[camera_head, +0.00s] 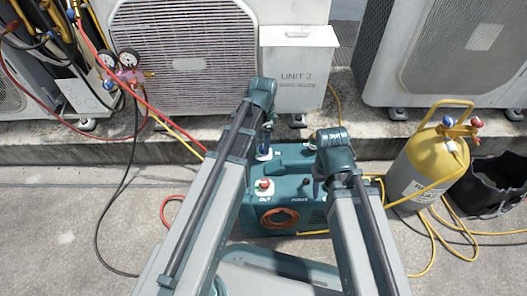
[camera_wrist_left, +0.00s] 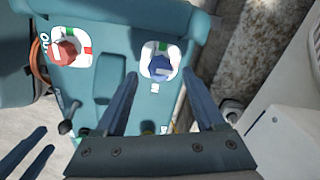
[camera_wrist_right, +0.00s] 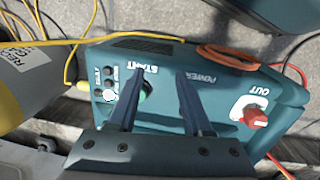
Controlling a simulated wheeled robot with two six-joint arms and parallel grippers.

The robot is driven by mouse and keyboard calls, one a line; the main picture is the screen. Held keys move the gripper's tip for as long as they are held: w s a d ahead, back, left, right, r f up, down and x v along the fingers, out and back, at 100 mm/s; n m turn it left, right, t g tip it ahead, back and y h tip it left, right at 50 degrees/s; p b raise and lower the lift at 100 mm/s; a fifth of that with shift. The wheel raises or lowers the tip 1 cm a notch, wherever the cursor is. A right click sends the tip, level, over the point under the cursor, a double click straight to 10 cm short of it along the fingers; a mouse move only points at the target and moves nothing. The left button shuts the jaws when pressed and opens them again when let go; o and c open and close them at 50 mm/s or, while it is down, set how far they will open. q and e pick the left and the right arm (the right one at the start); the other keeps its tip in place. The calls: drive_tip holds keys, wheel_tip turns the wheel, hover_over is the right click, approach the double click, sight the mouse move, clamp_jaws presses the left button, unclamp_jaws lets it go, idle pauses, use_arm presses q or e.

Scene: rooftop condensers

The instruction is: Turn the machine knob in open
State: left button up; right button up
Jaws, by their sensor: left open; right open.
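The teal machine (camera_head: 310,220) stands on the ground in front of me. Its blue knob (camera_wrist_left: 158,68) sits on a white dial plate with a green mark. The red knob (camera_head: 264,184) sits on a similar plate labelled OUT; it also shows in the left wrist view (camera_wrist_left: 65,52) and the right wrist view (camera_wrist_right: 255,117). My left gripper (camera_wrist_left: 160,74) is open, its fingers pointing toward the blue knob, one to each side in view; I cannot tell whether they touch it. My right gripper (camera_wrist_right: 158,75) is open and empty over the machine near the green START button (camera_wrist_right: 146,88).
A gauge manifold (camera_head: 125,72) with red hoses hangs at the left. Condenser units (camera_head: 185,50) stand on the ledge behind. Ground left of the machine is mostly clear.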

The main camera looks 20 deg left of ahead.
use_arm(q)
wheel_tip(320, 180, down, 2)
drive_tip(key=shift+f+b, duration=0.25)
drive_tip(key=shift+b, duration=0.5)
use_arm(e)
wheel_tip(320, 180, down, 2)
drive_tip(key=shift+f, duration=0.25)
use_arm(q)
clamp_jaws()
